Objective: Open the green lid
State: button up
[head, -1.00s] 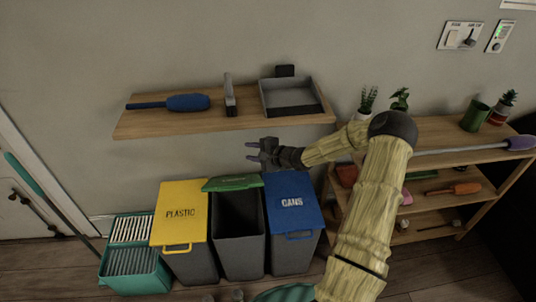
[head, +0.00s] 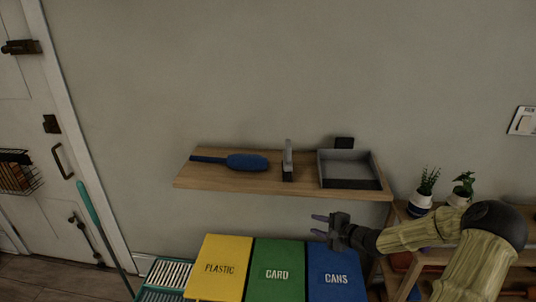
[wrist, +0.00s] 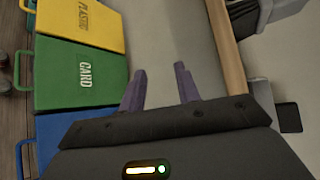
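The green lid (head: 277,270), marked CARD, lies flat and closed on the middle bin, between the yellow PLASTIC lid (head: 221,265) and the blue CANS lid (head: 335,270). It also shows in the wrist view (wrist: 80,75), left of the fingers. My gripper (head: 316,226) is in the air near the back edge of the green and blue lids, below the wall shelf. In the wrist view its two purple fingers (wrist: 160,69) are apart with nothing between them. In the head view the front of the green lid is cut off by the frame.
A wooden wall shelf (head: 300,187) above the bins holds a blue duster (head: 246,162), a small upright tool and a grey tray (head: 350,170). Potted plants (head: 424,190) stand on shelving at the right. A teal pole (head: 103,235) leans at the left by the door.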

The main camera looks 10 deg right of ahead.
jog(key=s+a+r+n+g+h+p, duration=0.1)
jog(key=s+a+r+n+g+h, duration=0.1)
jog(key=s, duration=0.6)
jog(key=s+a+r+n+g+h+p, duration=0.2)
jog(key=s+a+r+n+g+h, duration=0.1)
jog(key=s+a+r+n, duration=0.3)
jog(key=s+a+r+n+g+h+p, duration=0.1)
jog(key=s+a+r+n+g+h, duration=0.1)
jog(key=s+a+r+n+g, duration=0.2)
jog(key=s+a+n, duration=0.1)
jog(key=s+n, duration=0.2)
jog(key=s, duration=0.5)
jog(key=shift+r+n+h, duration=0.3)
jog(key=shift+w, duration=0.1)
grip_shut()
